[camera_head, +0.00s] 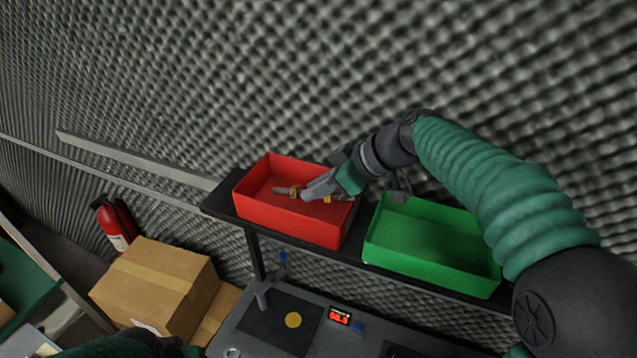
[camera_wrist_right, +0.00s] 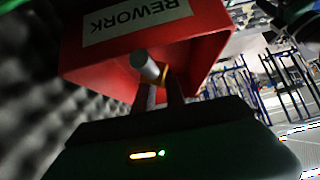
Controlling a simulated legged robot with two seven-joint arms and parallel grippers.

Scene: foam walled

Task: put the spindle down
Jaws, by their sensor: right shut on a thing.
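The spindle (camera_head: 281,190) is a short grey rod with a brass-coloured collar. My right gripper (camera_head: 300,192) is shut on it and holds it over the red bin (camera_head: 295,226), within its rim outline in the head view. I cannot tell whether the spindle touches the bin floor. In the right wrist view the spindle's round grey end (camera_wrist_right: 146,66) shows between the fingers (camera_wrist_right: 160,84), in front of the red bin (camera_wrist_right: 105,68) with its REWORK label. My left gripper is not in view.
An empty green bin (camera_head: 432,272) stands right of the red bin on the same dark shelf (camera_head: 222,199). A cardboard box (camera_head: 150,285) and a fire extinguisher (camera_head: 115,224) are at left.

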